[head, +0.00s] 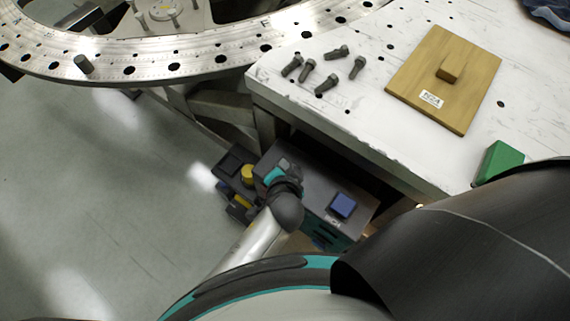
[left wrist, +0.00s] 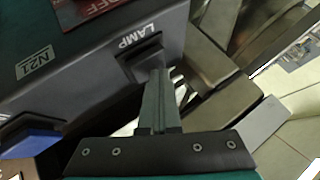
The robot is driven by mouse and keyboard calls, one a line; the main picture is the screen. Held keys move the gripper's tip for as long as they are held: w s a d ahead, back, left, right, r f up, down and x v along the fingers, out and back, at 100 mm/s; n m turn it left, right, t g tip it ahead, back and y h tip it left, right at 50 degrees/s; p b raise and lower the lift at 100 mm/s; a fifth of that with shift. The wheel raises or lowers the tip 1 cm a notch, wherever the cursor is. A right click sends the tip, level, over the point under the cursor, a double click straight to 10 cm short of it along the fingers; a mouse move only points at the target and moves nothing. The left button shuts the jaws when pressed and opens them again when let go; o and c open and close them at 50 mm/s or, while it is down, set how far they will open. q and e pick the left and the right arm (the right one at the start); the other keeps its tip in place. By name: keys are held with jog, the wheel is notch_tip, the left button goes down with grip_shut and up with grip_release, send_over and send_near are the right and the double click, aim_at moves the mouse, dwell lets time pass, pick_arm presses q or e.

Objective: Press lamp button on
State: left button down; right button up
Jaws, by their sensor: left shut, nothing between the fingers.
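The lamp button (left wrist: 143,58) is a dark square block beside the white LAMP label (left wrist: 136,37) on a grey control box, in the left wrist view. My left gripper (left wrist: 158,72) is shut and empty, its fingertips at the lower right edge of the button. I cannot tell whether they touch it. In the head view my left gripper (head: 276,174) is over the grey top of the control box (head: 312,184), and the lamp button is not distinguishable there. My right gripper is not in view.
A blue button (head: 343,205) sits on the box, right of my gripper. A yellow knob (head: 248,174) is left of it. The white table (head: 400,130) overhangs behind, with bolts (head: 336,52), a wooden plate (head: 425,60) and a green block (head: 498,161). Open floor lies left.

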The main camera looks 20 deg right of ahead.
pick_arm(q)
jog(key=shift+f, duration=0.15)
jog(key=shift+a+f+b, duration=0.1)
jog(key=shift+f+b, duration=0.2)
jog(key=shift+f, duration=0.05)
jog(key=shift+s, duration=0.1)
jog(key=shift+f, duration=0.15)
jog(key=shift+r+p, duration=0.25)
jog(key=shift+p, duration=0.2)
jog(key=shift+a, duration=0.1)
